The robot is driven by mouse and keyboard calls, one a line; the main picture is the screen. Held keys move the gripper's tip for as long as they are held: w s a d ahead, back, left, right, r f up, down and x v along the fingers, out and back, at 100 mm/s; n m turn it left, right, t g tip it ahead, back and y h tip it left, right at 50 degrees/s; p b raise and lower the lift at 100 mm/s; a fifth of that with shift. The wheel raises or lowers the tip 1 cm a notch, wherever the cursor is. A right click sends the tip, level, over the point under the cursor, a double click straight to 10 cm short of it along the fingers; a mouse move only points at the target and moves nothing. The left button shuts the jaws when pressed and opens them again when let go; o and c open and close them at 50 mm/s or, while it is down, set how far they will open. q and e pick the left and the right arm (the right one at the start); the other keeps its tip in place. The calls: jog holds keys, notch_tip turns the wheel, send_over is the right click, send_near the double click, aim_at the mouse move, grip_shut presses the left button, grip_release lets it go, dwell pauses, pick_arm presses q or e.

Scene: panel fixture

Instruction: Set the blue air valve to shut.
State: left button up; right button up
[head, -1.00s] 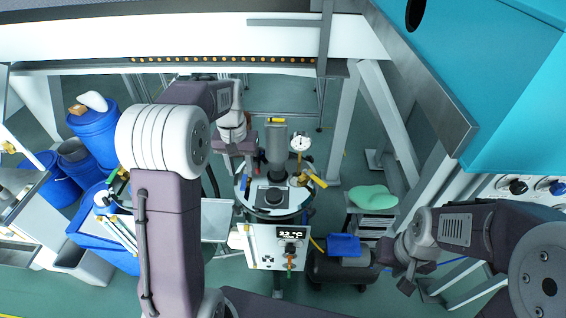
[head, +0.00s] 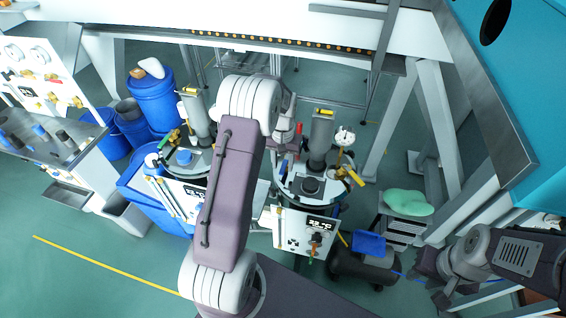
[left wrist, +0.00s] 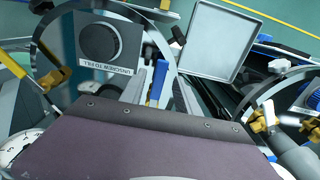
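A blue upright handle (left wrist: 157,82) shows in the left wrist view, just beyond the front edge of my gripper's dark housing. I cannot tell whether it is the air valve or which way it is set. The round vessel (head: 313,188) with a grey cylinder, gauge and yellow handles stands right of my left arm in the head view.
A second similar vessel (head: 188,158) stands left of my left arm. Blue drums (head: 152,98) and a wall panel with gauges (head: 40,85) are further left. Floor at lower left is clear.

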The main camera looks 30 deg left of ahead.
pick_arm(q)
jog(key=shift+d, duration=0.1)
jog(key=shift+c, duration=0.4)
grip_shut()
jog(key=shift+w, duration=0.1)
dwell(0.9)
